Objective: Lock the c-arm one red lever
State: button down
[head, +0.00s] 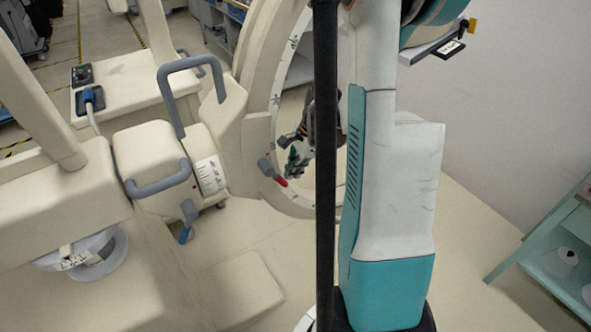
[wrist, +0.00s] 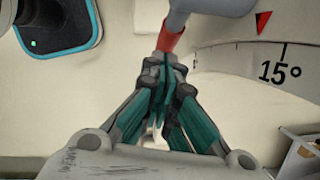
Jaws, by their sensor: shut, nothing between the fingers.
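The red lever (head: 281,182) sits low on the side of the cream C-arm ring (head: 257,150), with a grey hub at its upper end. In the wrist view the red lever (wrist: 171,36) hangs from a grey hub (wrist: 212,6) at the top, slanting down and left. My gripper (head: 291,162), with dark green fingers, is inside the ring close to the lever, partly hidden by a black post. In the wrist view my gripper (wrist: 163,62) is shut and empty, its tips at the lever's lower end. I cannot tell whether they touch it.
A white scale marked 15° (wrist: 265,65) with a red triangle lies right of the lever. Grey handles (head: 172,92) and a blue lever (head: 185,234) are on the C-arm body. A teal shelf (head: 550,250) stands at right. The floor between is clear.

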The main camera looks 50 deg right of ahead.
aim_at(284, 185)
jog(key=shift+a+f+b, duration=0.25)
jog(key=shift+f+b, duration=0.25)
jog(key=shift+b, duration=0.05)
jog(key=a+f+b, duration=0.1)
jog(key=b, duration=0.1)
jog(key=a+f+b, duration=0.1)
jog(key=a+f, duration=0.1)
jog(key=shift+w+f+b, duration=0.1)
jog(key=shift+w+b, duration=0.25)
jog(key=shift+w, duration=0.05)
jog(key=a+y+b, duration=0.1)
jog(key=a+y, duration=0.1)
jog(key=a+b, duration=0.1)
jog(key=shift+w+a+f+t+y+b, duration=0.15)
jog(key=shift+w+f+t+y+b, duration=0.15)
jog(key=shift+w+f+t+y, duration=0.1)
jog(key=shift+a, duration=0.1)
dwell(0.7)
dwell(0.5)
